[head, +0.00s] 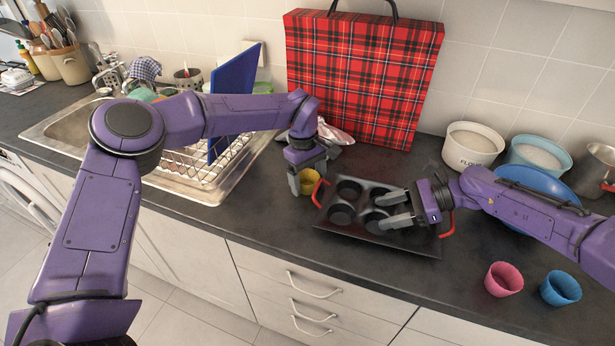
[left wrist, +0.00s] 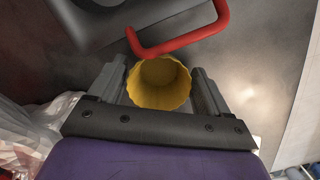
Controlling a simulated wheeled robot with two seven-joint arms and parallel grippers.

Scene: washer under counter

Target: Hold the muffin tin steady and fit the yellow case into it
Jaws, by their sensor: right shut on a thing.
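The dark muffin tin (head: 345,232) lies on the counter, with red handles at its left and right ends. The yellow case (head: 309,181) stands upright on the counter just left of the tin, beside its left handle (head: 319,192). My left gripper (head: 307,180) is open and points down, with one finger on each side of the case. The left wrist view shows the empty case (left wrist: 159,84) between the fingers, with the red handle (left wrist: 180,42) close by. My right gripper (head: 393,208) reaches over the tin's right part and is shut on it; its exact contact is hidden.
A pink case (head: 503,279) and a blue case (head: 560,288) stand at the front right. White and light blue canisters and a blue bowl (head: 545,187) stand behind my right arm. A red tartan bag (head: 362,80) stands at the back; a dish rack and sink are left.

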